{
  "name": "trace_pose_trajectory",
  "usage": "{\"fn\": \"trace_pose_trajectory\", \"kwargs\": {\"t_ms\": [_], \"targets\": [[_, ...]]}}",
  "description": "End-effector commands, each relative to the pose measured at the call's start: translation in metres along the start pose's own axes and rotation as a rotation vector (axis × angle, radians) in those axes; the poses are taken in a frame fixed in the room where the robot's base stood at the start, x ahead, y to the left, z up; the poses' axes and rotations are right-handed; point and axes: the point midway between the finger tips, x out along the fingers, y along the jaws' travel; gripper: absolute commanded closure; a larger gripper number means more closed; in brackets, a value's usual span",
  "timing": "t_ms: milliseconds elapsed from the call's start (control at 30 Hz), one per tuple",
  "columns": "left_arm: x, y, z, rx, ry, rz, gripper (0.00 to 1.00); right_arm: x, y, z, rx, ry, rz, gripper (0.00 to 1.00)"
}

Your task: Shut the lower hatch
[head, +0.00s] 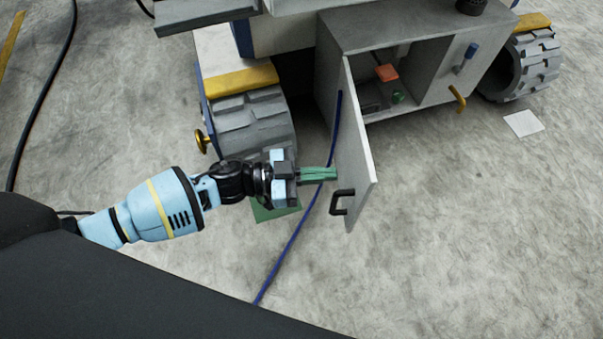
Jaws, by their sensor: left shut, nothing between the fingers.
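The lower hatch (360,150) is a pale grey door on the low grey cabinet of a wheeled machine. It stands wide open, swung out toward me, with a dark handle (342,202) near its free lower edge. The cabinet opening (420,75) shows an orange piece and a small green piece inside. My left gripper (334,174) has green fingers, which are shut and empty. Its fingertips are at the left face of the hatch, above the handle; I cannot tell whether they touch it. My right gripper is out of view.
A blue cable (290,245) runs over the floor past the hatch. Treaded wheels (250,120) stand left and right (530,65) of the cabinet. A green sheet (272,210) lies below my gripper and a white sheet (523,123) at right. Floor right of the hatch is clear.

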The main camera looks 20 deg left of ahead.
Motion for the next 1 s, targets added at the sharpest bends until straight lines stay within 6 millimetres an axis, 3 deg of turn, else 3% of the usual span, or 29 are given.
{"fn": "trace_pose_trajectory", "kwargs": {"t_ms": [200,400,1000], "targets": [[0.037,0.0,0.002,0.0,0.001,0.001,1.0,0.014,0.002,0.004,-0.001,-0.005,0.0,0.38],[0.055,0.0,0.001,0.0,0.0,0.001,1.0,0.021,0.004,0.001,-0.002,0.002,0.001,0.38],[0.059,0.001,0.0,-0.001,0.0,-0.007,1.0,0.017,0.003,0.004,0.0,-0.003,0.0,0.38]]}}
